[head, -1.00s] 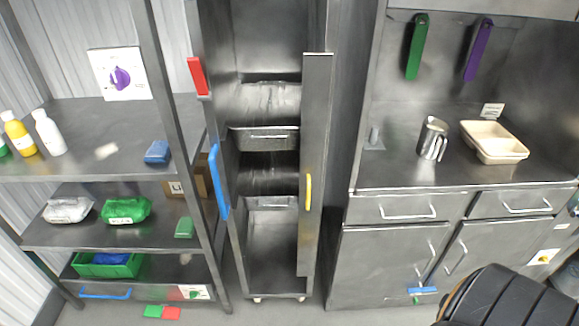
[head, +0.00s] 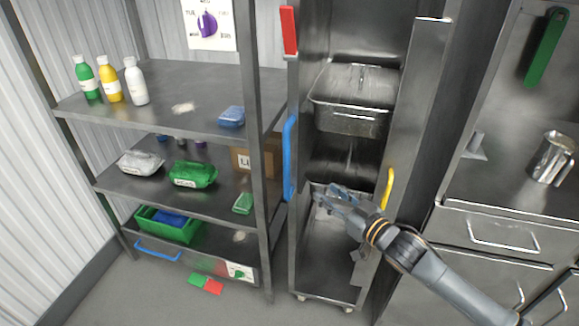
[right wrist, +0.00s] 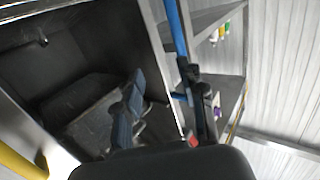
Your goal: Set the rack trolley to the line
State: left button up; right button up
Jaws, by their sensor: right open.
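The rack trolley (head: 419,105) is a tall, open-fronted steel unit on castors. It has a blue handle (head: 290,160) on its left front edge and a yellow handle (head: 388,187) on its right edge. Metal pans (head: 350,120) sit inside. My right gripper (head: 336,196) is open in front of the trolley's lower part, between the handles. In the right wrist view the gripper (right wrist: 160,104) is open; one dark finger overlaps the end of the blue handle (right wrist: 177,28), and I cannot tell if they touch. The yellow handle (right wrist: 22,163) shows lower left. My left gripper is out of view.
A steel shelf (head: 85,106) with bottles, bags and a green bin (head: 150,225) stands close on the trolley's left. A counter with drawers (head: 455,222) stands on its right. Green and red markers (head: 206,284) lie on the floor. Floor at front left is clear.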

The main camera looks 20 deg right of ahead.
jog(key=y, duration=0.2)
send_near(289, 161)
jog(key=v, duration=0.3)
jog(key=shift+n, duration=0.4)
jog(key=p+x, duration=0.1)
jog(key=x, duration=1.3)
grip_shut()
